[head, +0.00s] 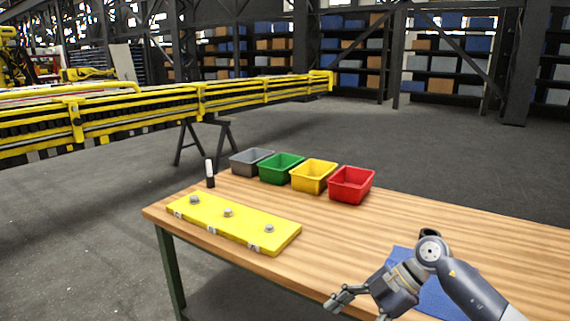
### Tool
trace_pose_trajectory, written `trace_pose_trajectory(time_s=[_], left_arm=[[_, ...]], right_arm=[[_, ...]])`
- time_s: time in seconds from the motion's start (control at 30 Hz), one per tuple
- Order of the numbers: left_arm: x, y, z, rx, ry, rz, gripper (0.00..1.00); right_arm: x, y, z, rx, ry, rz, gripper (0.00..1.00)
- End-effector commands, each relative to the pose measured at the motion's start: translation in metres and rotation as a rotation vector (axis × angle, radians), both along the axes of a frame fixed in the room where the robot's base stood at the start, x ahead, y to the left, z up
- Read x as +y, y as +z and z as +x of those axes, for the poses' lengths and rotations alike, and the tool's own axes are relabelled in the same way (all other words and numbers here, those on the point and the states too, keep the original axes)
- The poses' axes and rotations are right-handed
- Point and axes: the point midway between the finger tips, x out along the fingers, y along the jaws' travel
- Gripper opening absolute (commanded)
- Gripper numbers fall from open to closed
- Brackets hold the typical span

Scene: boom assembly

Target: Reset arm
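My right gripper (356,310) shows at the lower right, with its arm coming in from the right edge. Its fingers are spread apart over the table's front edge, and nothing shows between them. Part of it is cut off by the bottom of the picture. My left gripper is not in view. The wooden table (420,222) runs under the arm. A blue mat (403,256) lies on it, partly hidden behind my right arm.
A yellow plate (265,240) with three grey bolts lies at the table's left. A black and white marker (210,174) stands behind it. Grey (248,164), green (281,171), yellow (313,179) and red (351,187) bins line the far edge. A long yellow boom (150,108) is beyond.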

Motion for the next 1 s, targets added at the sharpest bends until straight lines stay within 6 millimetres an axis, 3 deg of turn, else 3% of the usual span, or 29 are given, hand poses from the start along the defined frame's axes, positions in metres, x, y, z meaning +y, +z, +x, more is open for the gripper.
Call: trace_pose_trajectory(time_s=[0.1,0.2,0.27,0.37,0.47,0.57,0.7,0.77,0.9,1.0], left_arm=[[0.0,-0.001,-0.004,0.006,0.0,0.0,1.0],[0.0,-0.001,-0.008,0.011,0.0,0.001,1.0],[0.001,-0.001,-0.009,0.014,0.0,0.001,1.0],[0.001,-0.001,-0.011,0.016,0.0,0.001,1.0],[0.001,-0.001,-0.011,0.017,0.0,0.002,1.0],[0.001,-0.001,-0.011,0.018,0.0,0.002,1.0],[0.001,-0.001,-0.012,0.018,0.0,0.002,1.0],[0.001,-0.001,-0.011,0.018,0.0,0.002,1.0],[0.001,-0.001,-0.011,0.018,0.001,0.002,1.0],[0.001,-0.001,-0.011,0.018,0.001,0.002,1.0]], right_arm=[[0.041,-0.026,0.009,-0.026,-0.066,0.297,0.79],[0.058,-0.051,0.03,-0.082,-0.23,0.53,0.79],[0.055,-0.074,0.043,-0.116,-0.37,0.625,0.79],[0.034,-0.133,0.058,-0.158,-0.649,0.691,0.79],[0.003,-0.202,0.055,-0.175,-0.906,0.651,0.79],[-0.027,-0.269,0.033,-0.161,-1.105,0.554,0.79],[-0.061,-0.356,-0.019,-0.106,-1.315,0.376,0.79],[-0.074,-0.39,-0.047,-0.074,-1.384,0.291,0.79],[-0.096,-0.461,-0.126,0.024,-1.509,0.083,0.79],[-0.106,-0.502,-0.19,0.107,-1.567,-0.065,0.79]])
